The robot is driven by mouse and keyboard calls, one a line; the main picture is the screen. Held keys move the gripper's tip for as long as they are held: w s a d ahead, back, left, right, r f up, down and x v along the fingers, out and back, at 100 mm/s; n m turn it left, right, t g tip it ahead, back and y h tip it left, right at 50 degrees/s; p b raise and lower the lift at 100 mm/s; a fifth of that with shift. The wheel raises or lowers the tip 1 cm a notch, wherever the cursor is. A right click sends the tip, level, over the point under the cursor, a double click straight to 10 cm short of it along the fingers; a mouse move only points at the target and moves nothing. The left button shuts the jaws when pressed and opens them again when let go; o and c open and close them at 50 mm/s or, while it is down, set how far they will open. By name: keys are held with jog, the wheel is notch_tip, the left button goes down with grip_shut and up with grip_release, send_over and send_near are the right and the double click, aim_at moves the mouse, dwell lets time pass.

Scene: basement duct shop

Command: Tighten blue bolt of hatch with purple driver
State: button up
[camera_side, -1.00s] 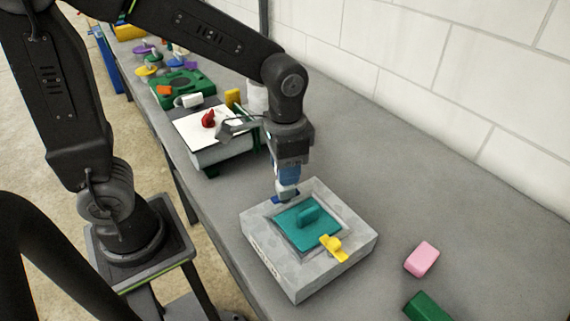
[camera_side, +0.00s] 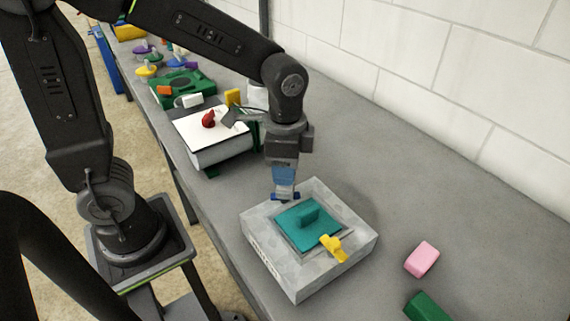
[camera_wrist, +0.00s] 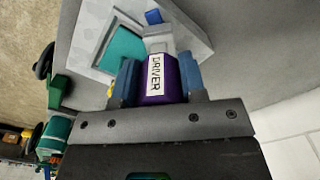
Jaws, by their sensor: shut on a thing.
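My gripper (camera_side: 284,178) points down over the far corner of the hatch and is shut on the purple driver (camera_wrist: 172,82), which carries a "DRIVER" label in the wrist view. The driver's grey socket end reaches down to the blue bolt (camera_side: 277,197), which also shows just past the socket in the wrist view (camera_wrist: 154,17). The driver hides part of the bolt, so I cannot tell how fully they meet. The hatch has a teal cover (camera_side: 296,232) with a raised handle, set in a grey frame (camera_side: 291,280). A yellow bolt (camera_side: 333,247) sits at the cover's near edge.
A pink block (camera_side: 422,259) and a green block (camera_side: 427,307) lie right of the hatch. A white-topped box (camera_side: 206,140) with a red knob stands behind it, with a green device (camera_side: 182,85) beyond. A white block wall bounds the bench; bare bench lies between.

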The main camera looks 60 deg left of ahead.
jog(key=shift+m, duration=1.1)
jog(key=shift+m, duration=1.7)
jog(key=shift+w+m, duration=0.1)
jog(key=shift+m, duration=1.6)
jog(key=shift+m, duration=1.2)
jog(key=shift+n, duration=0.8)
jog(key=shift+r, duration=2.5)
